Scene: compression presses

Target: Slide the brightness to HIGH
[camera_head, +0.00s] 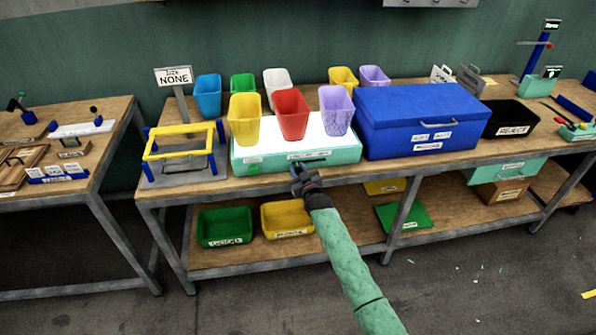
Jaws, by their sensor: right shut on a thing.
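A teal light box (250,166) with a brightly lit white top stands on the middle workbench. Its front face carries a dark slot and small labels, too small to read. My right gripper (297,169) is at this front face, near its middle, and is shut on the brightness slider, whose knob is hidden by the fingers. A dark stretch of slot shows to the right of the gripper. A yellow cup (245,119), a red cup (292,114) and a lilac cup (337,110) stand on the lit top. My left gripper is not in view.
A blue chest (405,118) stands close to the right of the light box. A yellow-and-blue frame (183,143) stands to its left, with a sign reading NONE (174,77) behind. Green (225,226) and yellow bins (288,218) sit on the lower shelf. The floor in front is mostly clear.

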